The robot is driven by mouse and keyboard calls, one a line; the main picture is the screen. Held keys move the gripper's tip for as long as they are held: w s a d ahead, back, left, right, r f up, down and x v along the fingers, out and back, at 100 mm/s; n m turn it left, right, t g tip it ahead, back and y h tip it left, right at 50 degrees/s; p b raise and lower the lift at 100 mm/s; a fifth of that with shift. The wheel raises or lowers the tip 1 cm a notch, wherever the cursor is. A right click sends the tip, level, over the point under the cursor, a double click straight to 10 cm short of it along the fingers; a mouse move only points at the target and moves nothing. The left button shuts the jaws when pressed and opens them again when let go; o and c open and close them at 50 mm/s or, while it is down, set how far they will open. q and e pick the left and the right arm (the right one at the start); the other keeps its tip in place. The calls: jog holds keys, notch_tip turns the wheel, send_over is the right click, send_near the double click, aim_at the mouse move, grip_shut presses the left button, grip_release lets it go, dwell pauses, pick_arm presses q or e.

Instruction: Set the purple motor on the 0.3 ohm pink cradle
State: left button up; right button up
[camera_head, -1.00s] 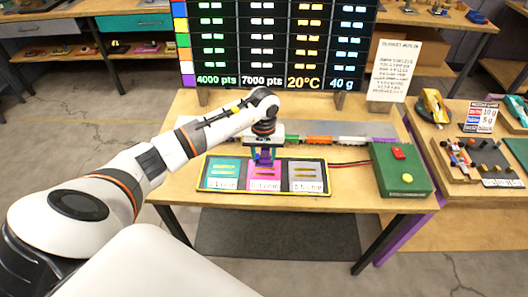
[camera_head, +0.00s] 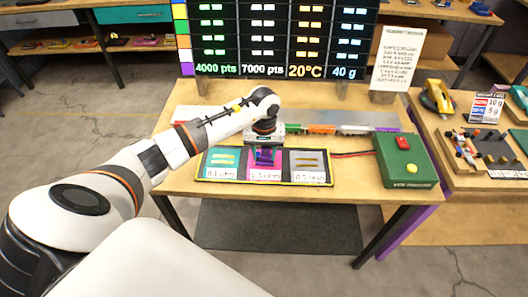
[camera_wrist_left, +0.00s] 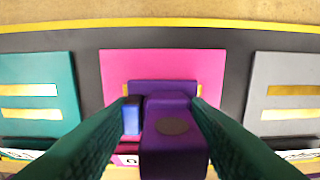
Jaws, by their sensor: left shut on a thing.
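The purple motor (camera_head: 265,157) is between the fingers of my left gripper (camera_head: 265,152), low over the pink cradle (camera_head: 266,174), the middle one of three pads. In the left wrist view the motor (camera_wrist_left: 172,135) sits between two dark green fingers (camera_wrist_left: 165,105), with a blue part at its left side. The pink cradle (camera_wrist_left: 165,63) lies directly below it, and yellow strips show at both sides of the motor. Whether the motor touches the cradle cannot be told. The cradle's label is partly hidden in the wrist view. My right gripper is not in view.
A teal pad (camera_head: 222,160) and a grey pad (camera_head: 307,163) flank the pink one on the yellow-edged board. A green box (camera_head: 404,160) with red and yellow buttons stands at the right. A toy train (camera_head: 320,129) lies behind. The table's front strip (camera_head: 290,194) is clear.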

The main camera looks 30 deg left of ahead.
pick_arm(q)
jog(key=shift+f, duration=0.2)
dwell(0.3)
jog(key=o, duration=1.1)
notch_tip(320, 180, up, 12)
jog(key=shift+r+b, duration=0.1)
jog(key=shift+b, duration=1.05)
